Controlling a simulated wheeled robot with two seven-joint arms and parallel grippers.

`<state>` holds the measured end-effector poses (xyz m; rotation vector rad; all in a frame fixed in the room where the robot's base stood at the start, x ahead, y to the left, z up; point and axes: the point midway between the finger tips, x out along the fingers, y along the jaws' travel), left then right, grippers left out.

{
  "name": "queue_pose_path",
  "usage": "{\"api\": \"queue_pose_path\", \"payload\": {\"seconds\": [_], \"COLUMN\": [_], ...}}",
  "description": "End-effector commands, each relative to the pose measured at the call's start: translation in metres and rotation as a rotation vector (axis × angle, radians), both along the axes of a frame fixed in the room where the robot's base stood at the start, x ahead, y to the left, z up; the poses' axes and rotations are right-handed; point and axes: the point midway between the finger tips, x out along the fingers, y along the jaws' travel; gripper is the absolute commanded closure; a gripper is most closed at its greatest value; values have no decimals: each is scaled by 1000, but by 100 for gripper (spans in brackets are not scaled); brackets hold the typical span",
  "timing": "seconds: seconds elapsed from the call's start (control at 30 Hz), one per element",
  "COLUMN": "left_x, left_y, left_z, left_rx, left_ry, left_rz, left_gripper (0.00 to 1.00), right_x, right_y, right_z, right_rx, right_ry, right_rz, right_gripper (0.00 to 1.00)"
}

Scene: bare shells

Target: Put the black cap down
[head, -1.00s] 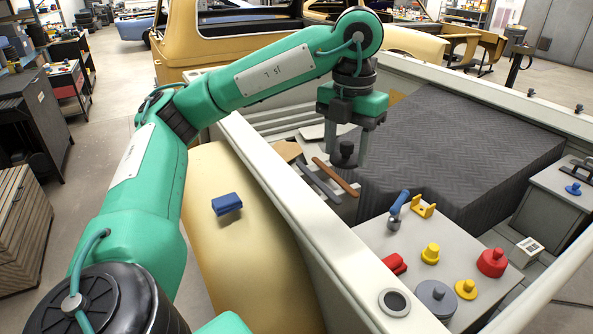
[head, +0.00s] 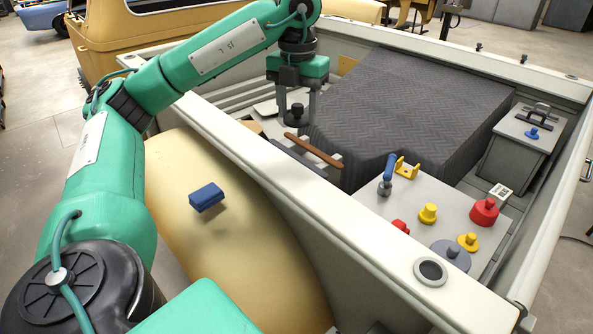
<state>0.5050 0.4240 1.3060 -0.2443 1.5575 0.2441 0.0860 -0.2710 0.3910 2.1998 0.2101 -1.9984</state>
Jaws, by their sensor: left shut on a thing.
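The black cap (head: 295,117) is a small dark knobbed piece between the fingers of my left gripper (head: 297,112). The gripper is shut on it, fingers pointing down, and holds it inside the open hull, left of the dark quilted cover (head: 410,115). The cap's underside and its height above what lies below are hard to tell. My right gripper is out of view.
A grey panel (head: 385,210) carries red and yellow caps, a grey disc (head: 450,255) and a blue-handled lever (head: 388,172). A brown wooden strip (head: 313,150) lies near the gripper. A blue block (head: 207,197) sits on the tan surface outside the hull wall.

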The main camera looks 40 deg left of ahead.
Motion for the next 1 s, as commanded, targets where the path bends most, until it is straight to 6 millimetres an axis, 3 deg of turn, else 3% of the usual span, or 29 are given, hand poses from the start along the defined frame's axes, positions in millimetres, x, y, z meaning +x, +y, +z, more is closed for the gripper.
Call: {"api": "queue_pose_path", "payload": {"seconds": [0.03,0.23,0.5,1.0], "left_x": [0,0,-1,-1], "left_y": [0,0,1,0], "left_z": [-13,-43,-93,-148], "left_rx": [0,-1,1,0], "left_ry": [3,3,3,0], "left_rz": [0,0,0,1], "left_gripper": [70,70,70,70], "right_x": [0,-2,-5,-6], "right_y": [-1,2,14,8], "right_z": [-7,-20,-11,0], "right_rx": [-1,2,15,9], "right_ry": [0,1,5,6], "right_rz": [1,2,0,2], "right_gripper": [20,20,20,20]}}
